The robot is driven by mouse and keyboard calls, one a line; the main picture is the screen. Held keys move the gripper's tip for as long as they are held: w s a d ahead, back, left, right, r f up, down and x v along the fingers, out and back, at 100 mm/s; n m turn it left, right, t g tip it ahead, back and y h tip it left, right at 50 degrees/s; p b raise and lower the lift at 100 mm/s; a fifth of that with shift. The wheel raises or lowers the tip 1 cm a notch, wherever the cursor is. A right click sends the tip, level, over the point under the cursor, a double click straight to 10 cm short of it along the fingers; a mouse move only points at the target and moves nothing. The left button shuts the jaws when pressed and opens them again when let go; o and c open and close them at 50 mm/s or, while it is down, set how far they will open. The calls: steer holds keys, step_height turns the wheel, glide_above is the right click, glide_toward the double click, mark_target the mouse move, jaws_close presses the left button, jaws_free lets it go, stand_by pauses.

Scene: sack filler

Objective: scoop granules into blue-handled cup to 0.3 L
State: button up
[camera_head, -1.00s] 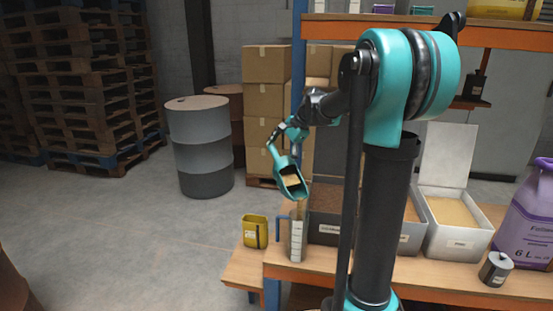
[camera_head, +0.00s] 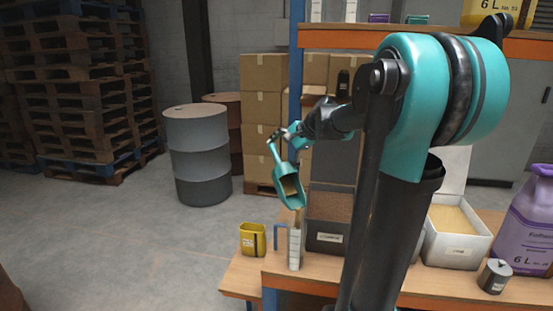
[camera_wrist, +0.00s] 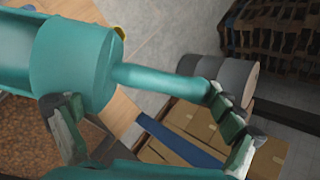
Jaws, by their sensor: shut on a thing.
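The teal scoop (camera_head: 289,190) hangs steeply tilted, mouth down, with tan granules (camera_head: 290,186) inside. My gripper (camera_head: 287,136) is shut on its handle, which also shows in the wrist view (camera_wrist: 160,80). The scoop's lip is just above the tall clear cup (camera_head: 295,250) with a white graduated strip. The cup's blue handle (camera_head: 279,236) is on its left side. The cup stands upright at the bench's left end. I cannot tell its fill level. A grey bin (camera_head: 325,236) of brown granules and a bin (camera_head: 456,246) of tan granules stand to the right.
A yellow container (camera_head: 252,238) stands left of the cup on a lower wooden surface. A purple jug (camera_head: 530,225) and a small grey canister (camera_head: 494,276) are at the right. A blue post (camera_head: 297,90) rises behind the scoop. My arm hides part of the bench.

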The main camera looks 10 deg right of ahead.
steer(key=shift+s+d+r+t+y, duration=0.25)
steer(key=shift+s+r+t+y, duration=0.05)
steer(key=shift+s+r+t, duration=0.5)
steer(key=r+g, duration=0.1)
steer(key=g+h, duration=0.1)
steer(key=shift+w+a+r+g, duration=0.1)
steer(key=shift+w+r+g, duration=0.1)
steer(key=shift+r+g, duration=0.2)
steer(key=shift+s+r+m+g+h, duration=0.15)
steer(key=shift+r+m+g+h, duration=0.4)
steer(key=shift+g, duration=0.65)
steer(key=shift+r, duration=0.1)
